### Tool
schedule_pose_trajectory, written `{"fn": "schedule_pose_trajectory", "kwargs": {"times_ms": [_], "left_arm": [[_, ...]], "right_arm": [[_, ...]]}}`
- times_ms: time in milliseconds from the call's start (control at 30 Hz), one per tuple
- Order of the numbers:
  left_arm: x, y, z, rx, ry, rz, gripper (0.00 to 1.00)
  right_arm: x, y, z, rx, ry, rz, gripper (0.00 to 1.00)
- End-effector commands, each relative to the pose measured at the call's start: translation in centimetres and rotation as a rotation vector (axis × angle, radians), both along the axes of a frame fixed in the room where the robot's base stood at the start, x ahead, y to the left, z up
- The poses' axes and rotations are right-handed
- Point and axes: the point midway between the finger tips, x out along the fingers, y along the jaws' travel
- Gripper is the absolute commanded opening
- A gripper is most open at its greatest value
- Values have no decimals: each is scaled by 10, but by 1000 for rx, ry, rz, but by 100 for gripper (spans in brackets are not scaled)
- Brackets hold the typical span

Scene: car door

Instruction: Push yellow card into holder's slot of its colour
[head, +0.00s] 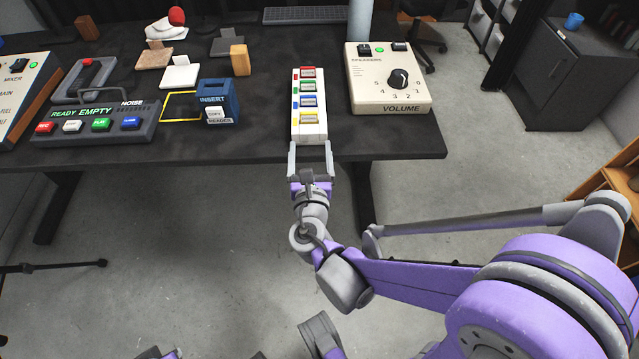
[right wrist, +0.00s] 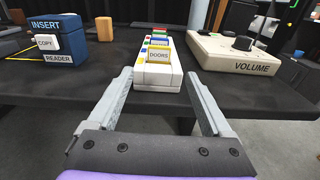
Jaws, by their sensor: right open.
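The holder (head: 310,134) is a long white block on the dark table, running away from me, with red, green, blue and yellow marks along it. A yellow piece (head: 309,118) sits at its near end beside the yellow mark. In the right wrist view this yellow piece (right wrist: 158,54) carries a label reading DOORS; I cannot tell how deep it sits. My right gripper (head: 310,148) is open and empty at the table's front edge, its fingers straddling the line of the holder's near end. The fingers also show in the right wrist view (right wrist: 159,76). My left gripper is not in view.
A cream VOLUME box (head: 388,92) with a knob stands close right of the holder. A blue INSERT reader (head: 217,98) stands to its left, beside a yellow outline (head: 181,106). A button panel (head: 95,126) lies further left. Bare table surrounds the holder.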

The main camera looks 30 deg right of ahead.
Motion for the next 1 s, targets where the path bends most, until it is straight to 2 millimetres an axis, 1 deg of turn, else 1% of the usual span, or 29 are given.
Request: {"fn": "schedule_pose_trajectory", "kwargs": {"times_ms": [67, 167, 267, 300, 367, 400, 467, 500, 567, 600, 700, 833, 900, 1000], "left_arm": [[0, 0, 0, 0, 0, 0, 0], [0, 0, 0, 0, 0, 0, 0], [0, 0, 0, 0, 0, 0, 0], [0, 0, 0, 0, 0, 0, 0], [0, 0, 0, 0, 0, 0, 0], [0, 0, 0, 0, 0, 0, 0], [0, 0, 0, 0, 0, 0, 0], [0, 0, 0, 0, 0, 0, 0], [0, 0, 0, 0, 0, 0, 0], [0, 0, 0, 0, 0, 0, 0], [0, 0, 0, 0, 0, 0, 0], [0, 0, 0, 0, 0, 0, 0], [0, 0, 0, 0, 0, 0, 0], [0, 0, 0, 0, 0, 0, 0]], "right_arm": [[-5, -5, -2, 73, -14, -25, 84], [-20, -16, -11, 300, -63, -104, 84], [-47, -27, -28, 651, -146, -250, 84], [-60, -28, -37, 807, -185, -325, 84], [-80, -27, -51, 1035, -247, -449, 84], [-93, -23, -61, 1182, -287, -536, 84], [-113, -13, -74, 1394, -350, -679, 84], [-127, -4, -82, 1528, -390, -781, 84], [-145, 11, -92, 1711, -449, -938, 84], [-156, 23, -97, 1818, -483, -1040, 84], [-178, 51, -104, 2027, -553, -1278, 84], [-195, 77, -105, 2178, -607, -1495, 84], [-199, 84, -105, 2215, -619, -1559, 84], [-201, 88, -105, 2234, -627, -1593, 84]]}}
